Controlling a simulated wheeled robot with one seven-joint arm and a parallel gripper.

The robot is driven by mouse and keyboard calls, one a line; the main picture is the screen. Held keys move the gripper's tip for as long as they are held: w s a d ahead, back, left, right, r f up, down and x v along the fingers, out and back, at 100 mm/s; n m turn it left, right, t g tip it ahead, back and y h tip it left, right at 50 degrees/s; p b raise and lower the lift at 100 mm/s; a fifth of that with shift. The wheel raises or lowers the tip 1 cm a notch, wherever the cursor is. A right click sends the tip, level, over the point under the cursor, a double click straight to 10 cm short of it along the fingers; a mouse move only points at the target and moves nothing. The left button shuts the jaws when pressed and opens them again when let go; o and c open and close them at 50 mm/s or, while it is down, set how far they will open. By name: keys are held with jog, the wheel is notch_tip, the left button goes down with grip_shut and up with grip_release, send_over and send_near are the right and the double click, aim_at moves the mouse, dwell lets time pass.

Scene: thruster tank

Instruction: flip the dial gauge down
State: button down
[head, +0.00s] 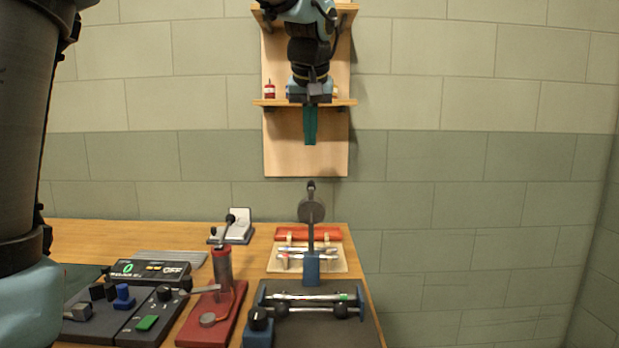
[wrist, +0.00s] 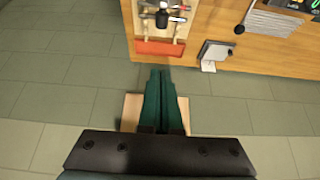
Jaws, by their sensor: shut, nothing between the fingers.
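The dial gauge (head: 311,208) is a dark grey round disc on a thin upright post, with a small dark knob at its top. The post rises from a blue block (head: 311,268) near the table's right side, and the gauge stands raised. My gripper (head: 310,142) has teal fingers pointing down, shut and empty. In the head view it appears above the gauge, apart from it. In the wrist view the shut fingers (wrist: 161,75) point toward the table edge. A dark shape (wrist: 162,18) over the tray there may be the gauge; I cannot tell.
A wooden tray (head: 342,264) with a red block lies behind the gauge. A red press (head: 222,270) stands left, and a dark fixture with a metal rod (head: 312,298) in front. A wooden shelf (head: 340,150) hangs on the wall behind my gripper. Right of the table is free.

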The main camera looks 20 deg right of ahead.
jog(key=shift+s+d+r, duration=0.1)
jog(key=shift+d+r, duration=0.15)
jog(key=shift+r, duration=0.05)
notch_tip(320, 180, down, 10)
jog(key=w+p, duration=0.1)
jog(key=p, duration=0.2)
jog(key=shift+d+r, duration=0.25)
jog(key=shift+a+f+b, duration=0.1)
jog(key=shift+f+b, duration=0.05)
jog(key=shift+b, duration=0.4)
